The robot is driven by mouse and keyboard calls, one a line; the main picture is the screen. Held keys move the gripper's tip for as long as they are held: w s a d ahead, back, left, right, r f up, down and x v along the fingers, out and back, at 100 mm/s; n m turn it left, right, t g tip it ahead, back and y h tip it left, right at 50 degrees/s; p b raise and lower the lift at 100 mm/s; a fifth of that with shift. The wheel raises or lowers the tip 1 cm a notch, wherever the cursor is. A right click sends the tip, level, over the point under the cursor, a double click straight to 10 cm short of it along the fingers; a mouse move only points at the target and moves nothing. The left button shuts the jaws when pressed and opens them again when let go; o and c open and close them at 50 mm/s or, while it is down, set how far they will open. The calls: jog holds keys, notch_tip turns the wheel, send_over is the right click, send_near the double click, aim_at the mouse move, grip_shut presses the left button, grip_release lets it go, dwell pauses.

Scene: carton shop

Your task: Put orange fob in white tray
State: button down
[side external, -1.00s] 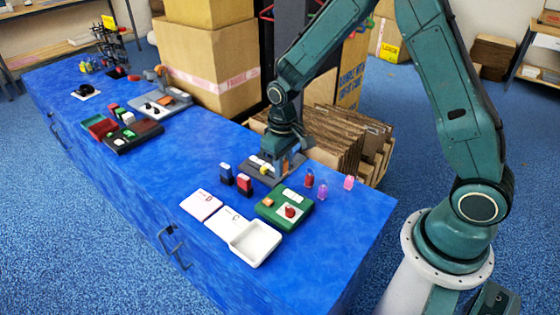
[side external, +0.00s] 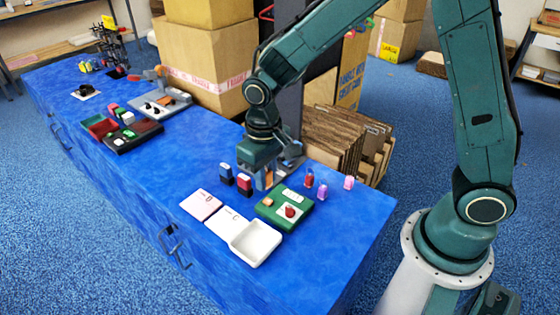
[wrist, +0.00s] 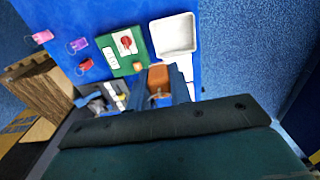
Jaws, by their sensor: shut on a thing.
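My gripper (side external: 263,182) is shut on the orange fob (wrist: 158,76), which sits between the fingers with a small metal ring showing in the wrist view. In the side view part of the fob's orange face (side external: 269,178) shows beside a finger. The gripper is low, behind the green board and next to the blue and red-black upright pieces; its exact height is hard to tell. The white tray (side external: 262,255) is shallow and looks empty. It lies at the table's front edge, nearer the camera than the gripper, and also shows in the wrist view (wrist: 173,52).
A green board (side external: 268,213) with a red knob stands between gripper and tray. Blue (side external: 226,173) and red-black (side external: 244,185) pieces stand left. White cards (side external: 201,204) lie beside the tray.

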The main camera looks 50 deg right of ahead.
jog(key=shift+s+a+r, duration=0.2)
jog(key=shift+a, duration=0.05)
send_over(268, 241)
notch_tip(268, 241, down, 16)
jog(key=shift+f, duration=0.15)
dwell(0.5)
jog(key=shift+f, duration=1.9)
jog(key=shift+f, duration=0.1)
jog(key=c, duration=1.3)
grip_release()
jog(key=shift+o, duration=0.2)
notch_tip(268, 241, up, 12)
